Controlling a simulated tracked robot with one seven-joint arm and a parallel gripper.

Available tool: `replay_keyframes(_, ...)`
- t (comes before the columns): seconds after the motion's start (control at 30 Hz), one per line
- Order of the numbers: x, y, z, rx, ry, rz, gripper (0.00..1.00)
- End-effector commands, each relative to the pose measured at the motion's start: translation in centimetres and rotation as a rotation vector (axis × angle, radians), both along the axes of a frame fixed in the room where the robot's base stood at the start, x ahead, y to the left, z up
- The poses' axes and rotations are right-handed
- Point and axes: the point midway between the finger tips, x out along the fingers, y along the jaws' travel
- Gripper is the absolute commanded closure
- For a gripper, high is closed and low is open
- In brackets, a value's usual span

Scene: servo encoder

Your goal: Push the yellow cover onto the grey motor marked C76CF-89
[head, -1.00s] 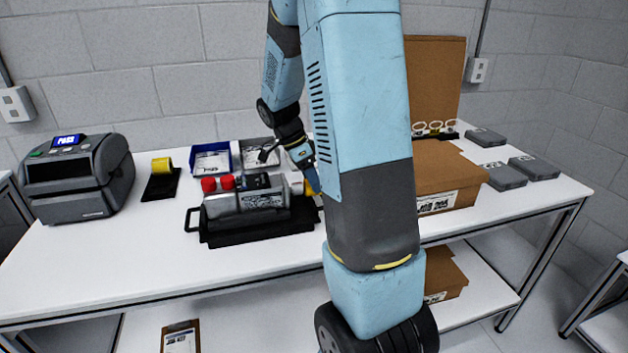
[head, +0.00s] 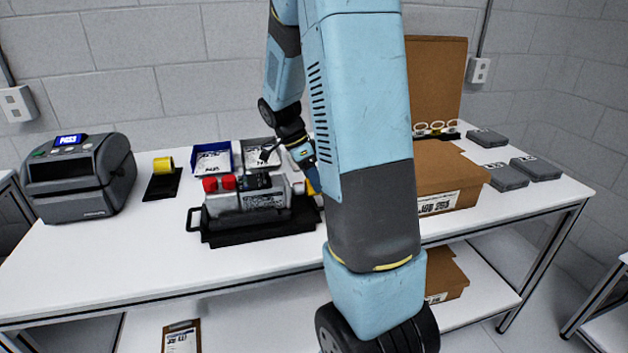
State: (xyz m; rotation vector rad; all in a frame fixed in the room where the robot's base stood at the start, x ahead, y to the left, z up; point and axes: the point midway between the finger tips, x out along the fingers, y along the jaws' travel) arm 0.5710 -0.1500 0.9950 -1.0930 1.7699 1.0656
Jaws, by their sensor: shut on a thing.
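The grey motor (head: 264,201) lies in a black tray (head: 250,238) with a handle at its left end, on the white table. My gripper (head: 309,180) is at the motor's right end, partly hidden behind my own arm. It is shut on the yellow cover (head: 311,187), of which only a small yellow patch shows. The cover is close to the motor's right end; I cannot tell whether they touch.
Blue (head: 212,160) and grey (head: 258,153) bins stand behind the motor. A label printer (head: 80,175) and a yellow roll (head: 163,165) on a black stand are at left. An open cardboard box (head: 445,180) and several dark grey cases (head: 505,177) are at right. The table's front left is clear.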

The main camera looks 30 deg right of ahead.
Motion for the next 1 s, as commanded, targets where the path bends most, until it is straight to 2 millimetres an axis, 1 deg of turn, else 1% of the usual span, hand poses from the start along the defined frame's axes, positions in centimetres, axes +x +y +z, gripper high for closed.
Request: replay_keyframes(1.0,0.21,0.66,-0.01,0.000,0.000,0.000,0.78)
